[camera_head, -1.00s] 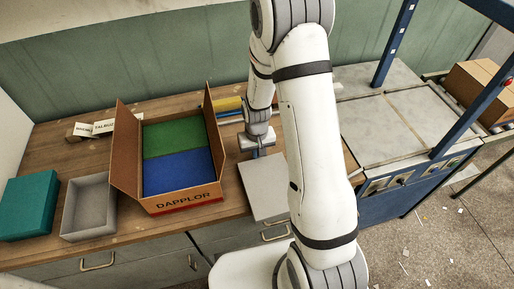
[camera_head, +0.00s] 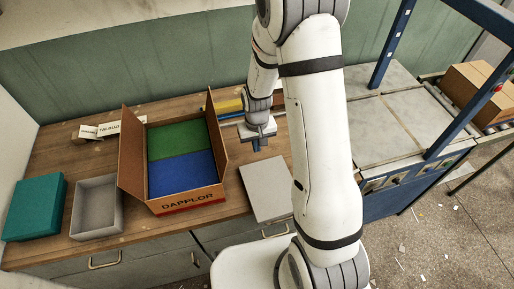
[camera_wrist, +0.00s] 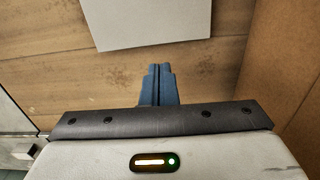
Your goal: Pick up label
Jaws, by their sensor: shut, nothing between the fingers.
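Two white labels with dark print stand at the back left of the wooden bench in the head view, a left one (camera_head: 89,131) and a right one (camera_head: 109,128). They are by a small brown holder, partly behind the open carton's left flap. My gripper (camera_head: 259,147) is far to their right, beyond the carton, near the back edge of a flat grey board. In the wrist view my gripper (camera_wrist: 158,67) is shut and empty, with bare wood around its tips. No label shows in the wrist view.
The open carton (camera_head: 186,202) marked DAPPLOR holds green and blue pieces. A grey tray (camera_head: 96,232) and a teal box (camera_head: 35,207) stand at its left. The grey board (camera_head: 266,188) lies at its right. Yellow and blue items lie behind my gripper.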

